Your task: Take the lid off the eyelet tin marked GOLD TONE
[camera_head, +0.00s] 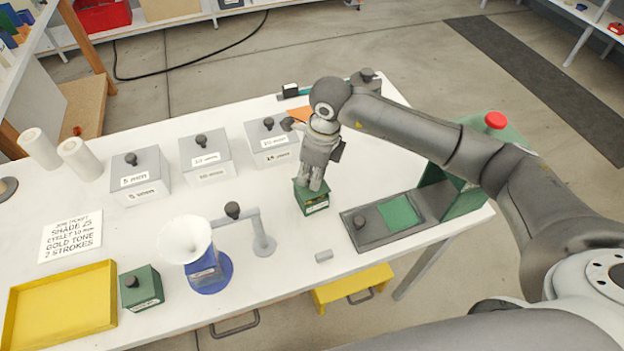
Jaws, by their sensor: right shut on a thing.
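A small green tin (313,205) stands on the white table right of the middle, with a pale label on its front too small to read. My right gripper (310,185) comes down on it from above and is shut at the top of its lid, where the fingers hide the knob. I see no clear gap between lid and tin. A second green tin (143,290), with a dark knob on its lid, stands at the front left; its label cannot be read either. My left gripper is not in view.
A job card (71,235) reads GOLD TONE. Grey lidded boxes (207,159) line the back. A blue-based funnel device (208,270) and a yellow tray (60,310) are front left. The grey-and-green press (384,222) stands close right of the gripped tin.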

